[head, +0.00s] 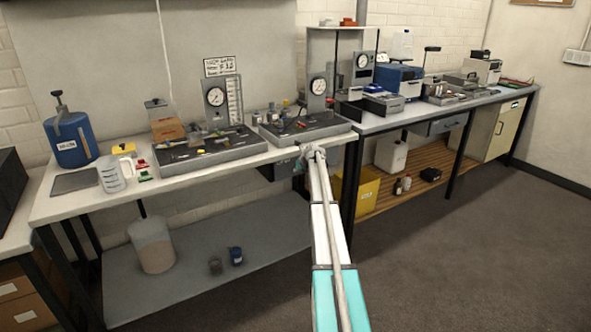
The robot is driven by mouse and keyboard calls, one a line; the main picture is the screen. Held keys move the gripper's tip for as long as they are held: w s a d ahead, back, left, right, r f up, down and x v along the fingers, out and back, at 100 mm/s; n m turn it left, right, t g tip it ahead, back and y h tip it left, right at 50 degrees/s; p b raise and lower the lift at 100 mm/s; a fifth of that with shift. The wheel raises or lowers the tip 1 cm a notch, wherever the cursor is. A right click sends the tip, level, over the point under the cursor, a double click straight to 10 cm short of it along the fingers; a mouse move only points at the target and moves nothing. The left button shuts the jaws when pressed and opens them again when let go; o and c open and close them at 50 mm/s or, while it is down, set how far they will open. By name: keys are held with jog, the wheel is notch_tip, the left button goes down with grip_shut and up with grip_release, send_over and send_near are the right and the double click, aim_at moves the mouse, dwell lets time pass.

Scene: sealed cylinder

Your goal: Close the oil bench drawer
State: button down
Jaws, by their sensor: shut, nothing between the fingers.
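The near bench (205,163) has a white top with dark legs. Under its right end, a grey drawer (285,168) with a dark side is partly visible. My arm and gripper cover part of it, so I cannot tell how far out it stands. My gripper (303,163) is at the bench's front edge near its right end, in front of or beside the drawer. It is shut with nothing held. I cannot tell whether it touches the drawer.
Trays of tools and gauges, a blue drum (71,138) and a clear jug (110,175) stand on the near bench. The far bench has its own grey drawer (440,126), and a yellow bin (366,192) stands below. The floor (450,270) at right is clear.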

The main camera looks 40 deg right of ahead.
jog(key=s+p+v, duration=0.1)
jog(key=p+v, duration=0.6)
jog(key=v, duration=0.4)
jog(key=shift+f, duration=0.4)
jog(key=shift+w, duration=0.1)
jog(key=s+a+n+g+y+p, duration=0.1)
jog(key=s+a+n+p, duration=0.15)
jog(key=a+n, duration=0.6)
jog(key=s+a+n+g+p, duration=0.1)
jog(key=s+a+n+g, duration=0.2)
jog(key=a, duration=1.1)
jog(key=s+a+n+y+p, duration=0.1)
jog(key=s+a+n, duration=0.45)
jog(key=a, duration=0.55)
jog(key=s+a+r+n+g+p, duration=0.2)
jog(key=s+a+n, duration=0.8)
jog(key=s, duration=0.1)
jog(key=s+a+r+n+g+h+p, duration=0.1)
jog(key=s+a+r+n+g+p, duration=0.1)
jog(key=s+a+n, duration=0.7)
jog(key=s+a+g+p, duration=0.1)
jog(key=s+a, duration=0.1)
jog(key=s, duration=0.1)
jog(key=shift+a+n, duration=0.3)
jog(key=shift+n, duration=0.1)
jog(key=shift+s, duration=0.2)
